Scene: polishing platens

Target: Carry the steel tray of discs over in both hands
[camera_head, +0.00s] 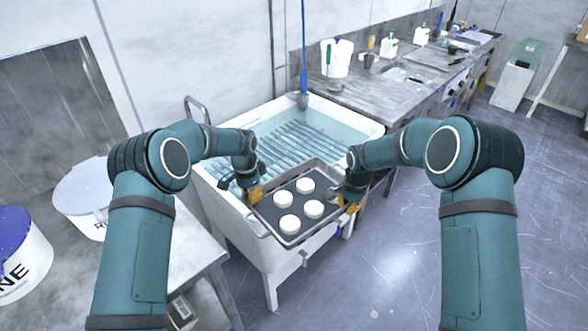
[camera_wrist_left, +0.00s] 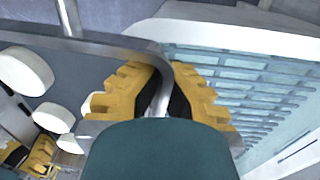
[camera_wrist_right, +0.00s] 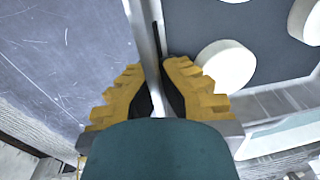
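The steel tray (camera_head: 262,212) is dark inside with a bright metal rim, and it carries several white discs (camera_head: 314,209). It is held at the front edge of the white basin. My left gripper (camera_head: 254,194) is at the tray's left side; in the left wrist view its yellow fingers (camera_wrist_left: 160,92) stand on both sides of the rim and close on it. My right gripper (camera_head: 348,205) is at the tray's right side; in the right wrist view its fingers (camera_wrist_right: 160,88) are closed on the rim. The discs also show in the right wrist view (camera_wrist_right: 226,66).
The white basin (camera_head: 232,218) holds water over a slatted rack (camera_head: 300,140). A blue hose hangs into it. A steel counter (camera_head: 375,98) with containers runs behind right. White tubs (camera_head: 82,200) stand on a bench at left. The floor (camera_head: 400,255) at right is clear.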

